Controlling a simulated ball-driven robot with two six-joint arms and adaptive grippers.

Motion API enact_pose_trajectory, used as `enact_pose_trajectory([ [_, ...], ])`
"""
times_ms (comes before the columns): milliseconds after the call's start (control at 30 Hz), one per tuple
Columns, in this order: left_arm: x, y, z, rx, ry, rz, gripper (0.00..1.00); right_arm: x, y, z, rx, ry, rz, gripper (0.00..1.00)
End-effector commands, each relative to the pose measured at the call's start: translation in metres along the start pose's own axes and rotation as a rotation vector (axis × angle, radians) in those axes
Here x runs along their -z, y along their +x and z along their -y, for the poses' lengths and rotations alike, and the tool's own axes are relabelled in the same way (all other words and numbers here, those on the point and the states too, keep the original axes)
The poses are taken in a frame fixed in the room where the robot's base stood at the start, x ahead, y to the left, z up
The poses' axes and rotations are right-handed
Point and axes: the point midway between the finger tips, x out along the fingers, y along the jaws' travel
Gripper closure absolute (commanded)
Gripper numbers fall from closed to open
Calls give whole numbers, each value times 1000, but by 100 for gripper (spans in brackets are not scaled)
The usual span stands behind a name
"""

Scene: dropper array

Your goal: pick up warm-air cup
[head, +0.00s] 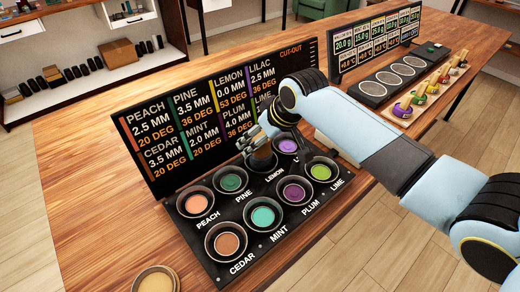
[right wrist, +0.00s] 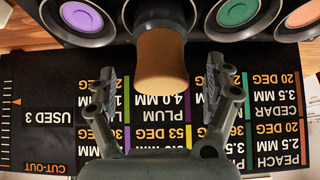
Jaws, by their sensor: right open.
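What I take to be the warm-air cup (head: 262,160) is a dark cup with a tan-brown part, standing at the lemon place of the black dropper board (head: 240,246). In the right wrist view its tan round body (right wrist: 162,52) shows between my right fingers, with a dark section at its upper end. My right gripper (head: 258,143) is at this cup; in the right wrist view its two fingers (right wrist: 164,80) are spread on either side, with gaps. The arm and gripper partly hide the cup in the head view. My left gripper is not in view.
Peach (head: 196,204), pine, lilac (head: 288,146), cedar, mint (head: 263,217), plum and lime wells surround the cup closely. A black label panel (head: 150,150) stands behind them. A tan round dish (head: 155,282) is at the front left. Scales and colored pieces are at the right.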

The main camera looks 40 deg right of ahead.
Motion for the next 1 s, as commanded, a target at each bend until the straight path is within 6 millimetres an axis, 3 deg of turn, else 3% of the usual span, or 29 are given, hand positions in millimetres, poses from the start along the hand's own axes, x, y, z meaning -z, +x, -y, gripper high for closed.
enact_pose_trajectory([
  [300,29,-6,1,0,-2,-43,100,0,42,1,0,0,2,15],
  [633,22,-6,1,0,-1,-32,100,0,48,1,-1,-1,1,15],
  [1000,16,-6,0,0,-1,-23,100,0,48,1,-1,-1,1,63],
])
